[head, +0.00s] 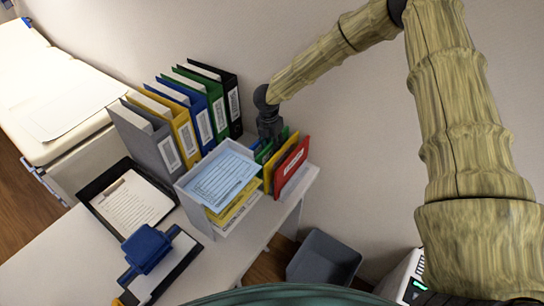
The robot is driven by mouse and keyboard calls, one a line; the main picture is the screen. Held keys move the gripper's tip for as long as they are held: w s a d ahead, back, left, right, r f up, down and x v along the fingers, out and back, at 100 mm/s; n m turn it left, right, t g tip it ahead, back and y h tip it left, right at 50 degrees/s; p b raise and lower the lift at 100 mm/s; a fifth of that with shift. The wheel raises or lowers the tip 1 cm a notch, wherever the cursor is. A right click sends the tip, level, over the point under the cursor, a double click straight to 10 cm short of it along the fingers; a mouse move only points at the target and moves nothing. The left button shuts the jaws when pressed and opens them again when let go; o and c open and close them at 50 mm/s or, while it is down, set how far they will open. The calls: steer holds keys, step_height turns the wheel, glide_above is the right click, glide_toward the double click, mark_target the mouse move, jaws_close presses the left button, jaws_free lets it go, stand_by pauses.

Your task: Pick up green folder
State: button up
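A green folder (278,142) stands upright among small folders on the right part of the table, with a yellow folder (267,175) and a red folder (292,163) in front of it. Only its upper part shows. A larger green binder (213,92) stands in the row of binders to the left. My gripper (269,138) is dark and points down at the back of the small folders, by the green folder. Its fingertips are hidden behind the folders. I cannot tell whether it touches or holds the green folder.
Grey, yellow, blue and black binders (228,100) stand behind a white tray (215,205) of papers. A black paper tray (104,212) and a blue object (147,247) lie at the front left. A grey bin (323,258) sits below the table's right edge. The wall is close behind.

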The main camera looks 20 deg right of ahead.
jaws_close()
steer(key=shift+r, duration=0.1)
stand_by(0.3)
